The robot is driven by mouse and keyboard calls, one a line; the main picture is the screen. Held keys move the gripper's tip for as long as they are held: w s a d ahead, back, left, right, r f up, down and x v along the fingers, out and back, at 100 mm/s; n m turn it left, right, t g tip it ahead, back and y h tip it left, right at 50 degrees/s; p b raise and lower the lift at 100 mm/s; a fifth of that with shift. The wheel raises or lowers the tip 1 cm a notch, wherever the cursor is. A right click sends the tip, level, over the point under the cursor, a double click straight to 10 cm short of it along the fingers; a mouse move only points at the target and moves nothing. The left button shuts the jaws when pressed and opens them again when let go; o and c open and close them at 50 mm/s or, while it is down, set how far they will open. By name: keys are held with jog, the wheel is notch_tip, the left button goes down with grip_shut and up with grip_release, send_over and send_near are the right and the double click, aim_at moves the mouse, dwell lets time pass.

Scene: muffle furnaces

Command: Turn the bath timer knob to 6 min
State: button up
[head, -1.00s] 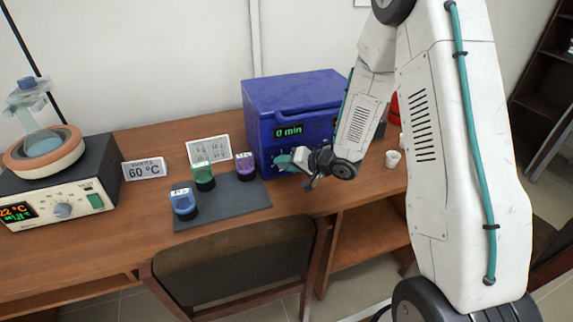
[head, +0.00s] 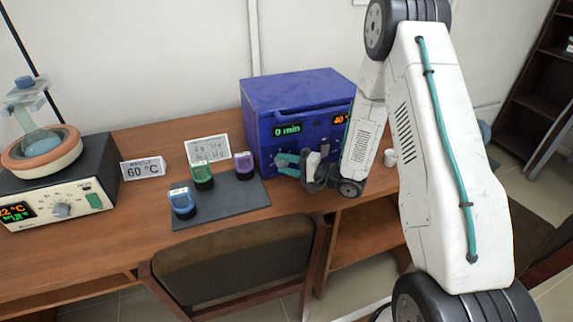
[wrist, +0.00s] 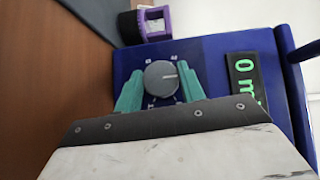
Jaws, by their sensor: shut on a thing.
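The blue bath unit (head: 292,95) stands on the desk with its front panel facing me. Its green timer display (head: 288,130) reads 0 min. In the wrist view the round grey timer knob (wrist: 160,78) sits between the two teal fingers of my gripper (wrist: 158,82), with printed marks around it. The fingers are shut on the knob's sides, and the knob's white pointer line shows. The display is partly in the wrist view (wrist: 245,88). In the head view my gripper (head: 280,161) is at the panel's lower left and hides the knob.
A dark mat (head: 225,203) left of the bath holds blue (head: 182,203), green (head: 202,176) and purple (head: 244,162) items. A 60 °C sign (head: 143,168) and a heater (head: 62,190) with a flask stand farther left. A chair (head: 238,245) is in front of the desk.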

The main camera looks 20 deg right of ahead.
dwell(0.4)
jog(key=o, duration=1)
jog(key=v, duration=0.7)
jog(key=shift+s+d, duration=0.3)
jog(key=shift+a, duration=0.1)
